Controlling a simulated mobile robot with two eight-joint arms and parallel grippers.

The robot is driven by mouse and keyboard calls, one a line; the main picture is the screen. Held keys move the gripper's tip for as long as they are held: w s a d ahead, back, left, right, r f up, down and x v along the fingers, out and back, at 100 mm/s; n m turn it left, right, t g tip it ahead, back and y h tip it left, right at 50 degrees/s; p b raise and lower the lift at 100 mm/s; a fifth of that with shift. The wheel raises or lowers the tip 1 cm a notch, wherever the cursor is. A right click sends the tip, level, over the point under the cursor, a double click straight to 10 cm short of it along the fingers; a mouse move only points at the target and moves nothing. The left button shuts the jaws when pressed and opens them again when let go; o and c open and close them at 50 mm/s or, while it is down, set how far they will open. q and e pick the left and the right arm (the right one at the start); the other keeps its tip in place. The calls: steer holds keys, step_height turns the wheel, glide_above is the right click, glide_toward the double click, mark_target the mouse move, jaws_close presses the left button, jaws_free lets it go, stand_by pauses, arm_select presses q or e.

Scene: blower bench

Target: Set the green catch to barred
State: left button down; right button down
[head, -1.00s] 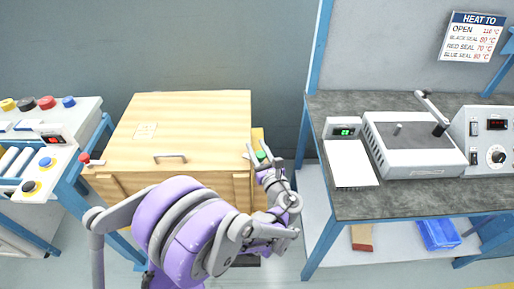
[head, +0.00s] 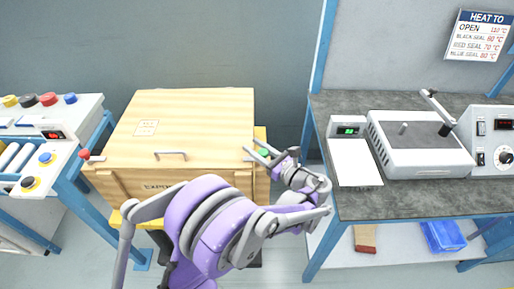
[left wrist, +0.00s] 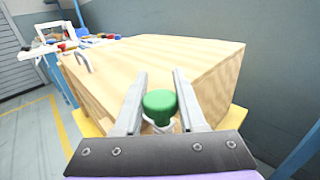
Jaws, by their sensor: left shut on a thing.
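The green catch (head: 263,153) sits at the right side of a closed wooden crate (head: 185,120). In the left wrist view its round green knob (left wrist: 159,103) stands between the two fingers, with a pale collar below it. My left gripper (head: 262,152) reaches it from the right and is shut on the knob; the same gripper fills the lower middle of the left wrist view (left wrist: 160,108). The fingers partly hide the catch in the head view, and its setting cannot be read. My right gripper is out of view.
A red-knobbed catch (head: 86,156) is at the crate's left side, and a metal handle (head: 171,154) on its lid. A button panel (head: 45,128) stands at left. At right, a bench (head: 350,205) carries a grey heating device (head: 425,155).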

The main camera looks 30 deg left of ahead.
arm_select(q)
steer(key=shift+c, duration=2.4)
jaws_free()
steer(key=shift+d, duration=0.1)
steer(key=v, duration=1)
steer(key=shift+d, duration=0.3)
steer(key=shift+s, duration=0.1)
